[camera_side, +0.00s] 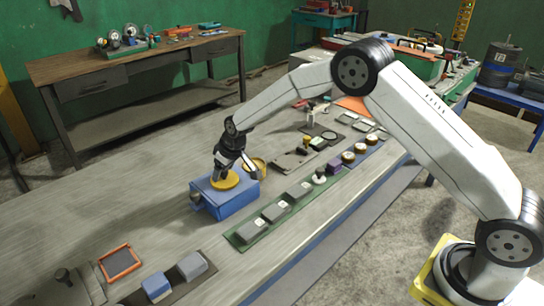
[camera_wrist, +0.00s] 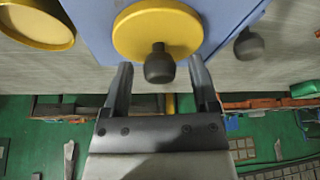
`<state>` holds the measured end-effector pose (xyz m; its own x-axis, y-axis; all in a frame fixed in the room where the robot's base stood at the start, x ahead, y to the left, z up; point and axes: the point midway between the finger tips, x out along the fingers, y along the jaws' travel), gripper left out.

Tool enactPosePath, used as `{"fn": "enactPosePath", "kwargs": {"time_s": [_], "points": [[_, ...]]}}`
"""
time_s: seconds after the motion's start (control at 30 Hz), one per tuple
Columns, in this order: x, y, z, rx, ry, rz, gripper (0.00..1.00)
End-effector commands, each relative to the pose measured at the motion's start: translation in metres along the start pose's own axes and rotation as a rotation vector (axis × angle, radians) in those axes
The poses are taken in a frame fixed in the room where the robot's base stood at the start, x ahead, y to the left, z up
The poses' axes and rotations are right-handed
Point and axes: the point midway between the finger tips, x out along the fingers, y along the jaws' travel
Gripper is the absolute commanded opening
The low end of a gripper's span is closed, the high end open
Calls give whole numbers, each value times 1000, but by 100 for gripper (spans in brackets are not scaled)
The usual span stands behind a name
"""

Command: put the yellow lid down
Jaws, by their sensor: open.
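The yellow lid (camera_side: 219,183) lies on top of the blue box (camera_side: 230,203) on the long workbench. In the wrist view the round lid (camera_wrist: 135,32) shows its dark knob (camera_wrist: 160,66) toward me, against the blue box (camera_wrist: 90,25). My gripper (camera_side: 233,168) is low over the lid in the side view. In the wrist view my gripper (camera_wrist: 161,72) has its two fingers apart, with the knob between or just beyond the fingertips; I cannot tell which. No finger visibly touches the knob. Part of the lid is hidden by my gripper in the side view.
A yellow round container (camera_side: 259,164) stands right behind the box; it also shows in the wrist view (camera_wrist: 38,24). A dark knob (camera_side: 195,198) sticks out at the box's left. A green strip (camera_side: 245,236) with several grey blocks lies in front.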

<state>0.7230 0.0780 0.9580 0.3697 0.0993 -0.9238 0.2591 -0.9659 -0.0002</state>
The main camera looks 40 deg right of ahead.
Motion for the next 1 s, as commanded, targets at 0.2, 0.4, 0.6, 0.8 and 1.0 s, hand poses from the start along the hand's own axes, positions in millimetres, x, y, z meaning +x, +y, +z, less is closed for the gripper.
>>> {"fn": "enactPosePath", "kwargs": {"time_s": [0.2, 0.4, 0.6, 0.8, 1.0], "points": [[-12, 0, -1, 0, 1, 0, 77], [-33, 0, -1, 0, 2, 1, 77], [-59, 0, -1, 0, 2, 1, 77], [-85, 0, -1, 1, 2, 1, 77], [-107, 0, -1, 1, 1, 1, 77]]}}
